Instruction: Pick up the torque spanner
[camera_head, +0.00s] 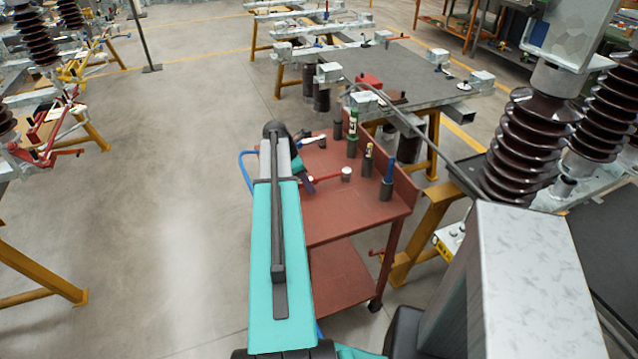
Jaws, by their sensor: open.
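A red cart (340,224) stands in the middle, beside my teal arm. A slim tool with a red shaft and a pale round head, which looks like the torque spanner (328,177), lies on its top. Its left end is hidden by my arm. My gripper (305,181) shows only in part as dark and teal pieces behind the arm link, over the left side of the cart top. It is close to the spanner's left end. I cannot tell whether they touch. The gripper is open, and nothing is seen held in it.
Upright tools in dark holders, including a green one (352,130) and a blue one (388,175), stand on the cart's right side. Another pale tool (313,139) lies farther back. Brown ribbed insulators (528,140) and yellow-legged benches stand at right. Open floor (180,200) lies left.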

